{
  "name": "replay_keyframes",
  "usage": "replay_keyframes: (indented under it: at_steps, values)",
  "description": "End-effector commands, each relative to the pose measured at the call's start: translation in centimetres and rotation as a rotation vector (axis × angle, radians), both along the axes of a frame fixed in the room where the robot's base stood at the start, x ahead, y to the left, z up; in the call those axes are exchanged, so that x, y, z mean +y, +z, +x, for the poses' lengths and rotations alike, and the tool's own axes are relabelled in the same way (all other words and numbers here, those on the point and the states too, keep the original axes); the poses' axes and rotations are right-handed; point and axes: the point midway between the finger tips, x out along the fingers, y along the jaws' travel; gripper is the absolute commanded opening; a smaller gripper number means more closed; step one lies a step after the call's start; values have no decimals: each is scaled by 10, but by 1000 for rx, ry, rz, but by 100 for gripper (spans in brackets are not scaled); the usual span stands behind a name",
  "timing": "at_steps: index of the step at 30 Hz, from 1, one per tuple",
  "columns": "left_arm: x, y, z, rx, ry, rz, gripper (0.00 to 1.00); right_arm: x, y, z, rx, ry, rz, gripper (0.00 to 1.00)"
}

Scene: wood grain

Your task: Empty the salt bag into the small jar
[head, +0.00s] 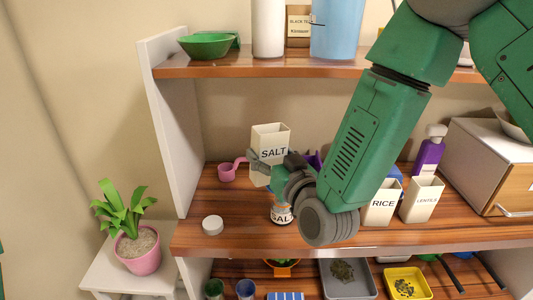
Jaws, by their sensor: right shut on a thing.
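The salt bag (271,140), a cream open-topped bag labelled SALT, is upright in my right gripper (264,166). That gripper is shut on its lower part, above the wooden shelf. The small jar (281,215), with a label reading SAL, stands on the shelf just below the gripper. My right gripper and wrist hide its upper part. A round white lid (212,225) lies on the shelf to the left of the jar. My left gripper is not in view.
Rice (381,203) and lentils (422,200) bags stand right of my wrist, near a purple bottle (429,155) and a box (490,165). A pink cup (228,172) sits behind left. The upper shelf (230,67) overhangs. The front left shelf is mostly clear.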

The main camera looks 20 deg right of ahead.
Motion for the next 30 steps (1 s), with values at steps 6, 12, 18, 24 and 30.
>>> replay_keyframes:
  at_steps: [6, 12, 18, 24, 30]
  values:
    - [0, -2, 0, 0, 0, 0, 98, -4, -3, 0, -13, 0, -81, 30]
    - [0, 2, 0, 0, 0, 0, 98, -4, 2, 0, -13, 0, -79, 30]
    - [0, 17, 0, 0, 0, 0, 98, -4, 22, 0, -14, 0, -78, 30]
    - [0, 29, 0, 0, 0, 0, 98, -4, 38, 0, -13, 0, -78, 30]
    - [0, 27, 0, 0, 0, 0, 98, -4, 37, 0, -12, 0, -77, 30]
